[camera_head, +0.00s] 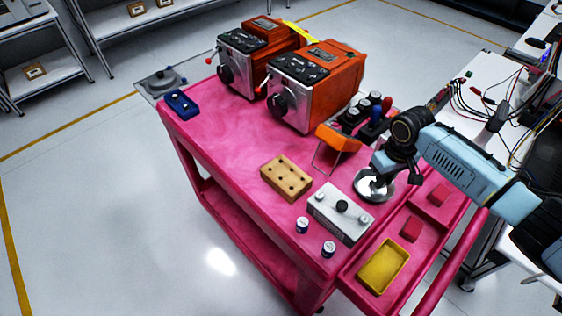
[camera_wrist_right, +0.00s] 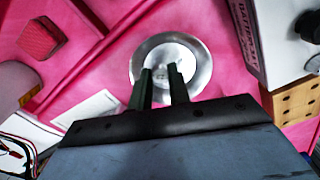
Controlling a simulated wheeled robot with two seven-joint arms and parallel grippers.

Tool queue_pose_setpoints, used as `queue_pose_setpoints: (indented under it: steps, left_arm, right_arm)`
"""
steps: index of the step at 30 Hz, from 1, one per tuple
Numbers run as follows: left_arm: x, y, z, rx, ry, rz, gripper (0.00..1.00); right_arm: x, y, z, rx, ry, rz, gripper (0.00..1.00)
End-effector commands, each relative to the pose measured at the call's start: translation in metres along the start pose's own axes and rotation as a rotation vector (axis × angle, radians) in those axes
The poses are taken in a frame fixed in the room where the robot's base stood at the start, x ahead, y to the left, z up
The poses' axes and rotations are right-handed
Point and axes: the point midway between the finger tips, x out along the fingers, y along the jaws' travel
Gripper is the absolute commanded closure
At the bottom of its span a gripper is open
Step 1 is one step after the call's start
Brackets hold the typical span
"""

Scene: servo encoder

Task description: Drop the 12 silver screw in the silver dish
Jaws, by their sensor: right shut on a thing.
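The silver dish (camera_head: 372,190) sits on the pink cart top, beside the white box with knobs. In the right wrist view the round dish (camera_wrist_right: 204,62) lies just beyond the fingertips. My right gripper (camera_head: 376,172) is right over the dish, pointing down. In the wrist view its two dark fingers (camera_wrist_right: 161,74) stand a small gap apart, shut on a small silver screw that is barely visible between the tips. The head view hides the screw behind the gripper. My left gripper is not in view.
Close to the dish are a white knobbed box (camera_head: 341,212), a tan block with holes (camera_head: 286,177) and an orange device on a stand (camera_head: 338,139). A yellow tray (camera_head: 383,266) and red blocks lie in the cart's side tray. Two orange machines (camera_head: 316,85) stand behind.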

Motion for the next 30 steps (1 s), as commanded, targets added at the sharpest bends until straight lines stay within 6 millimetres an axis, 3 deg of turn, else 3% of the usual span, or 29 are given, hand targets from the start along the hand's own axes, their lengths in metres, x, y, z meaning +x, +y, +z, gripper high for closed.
queue_pose_setpoints:
  steps: [3,4,9,20,23,30]
  left_arm:
    - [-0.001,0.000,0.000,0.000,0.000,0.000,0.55]
    - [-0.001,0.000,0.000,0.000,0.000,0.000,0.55]
    - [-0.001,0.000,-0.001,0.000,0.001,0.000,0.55]
    - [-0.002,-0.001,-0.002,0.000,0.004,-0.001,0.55]
    - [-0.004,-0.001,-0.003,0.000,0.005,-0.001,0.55]
    - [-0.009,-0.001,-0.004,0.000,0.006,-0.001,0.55]
  right_arm:
    - [-0.001,0.000,0.000,0.000,0.000,0.000,0.96]
    - [-0.001,0.000,0.000,0.000,0.001,0.000,0.78]
    - [-0.001,0.000,0.000,0.000,0.000,0.000,0.56]
    - [-0.007,0.000,-0.001,-0.001,0.002,0.000,0.56]
    - [-0.021,0.001,-0.001,-0.001,0.004,0.001,0.56]
    - [-0.075,0.001,-0.001,-0.001,0.005,0.002,0.56]
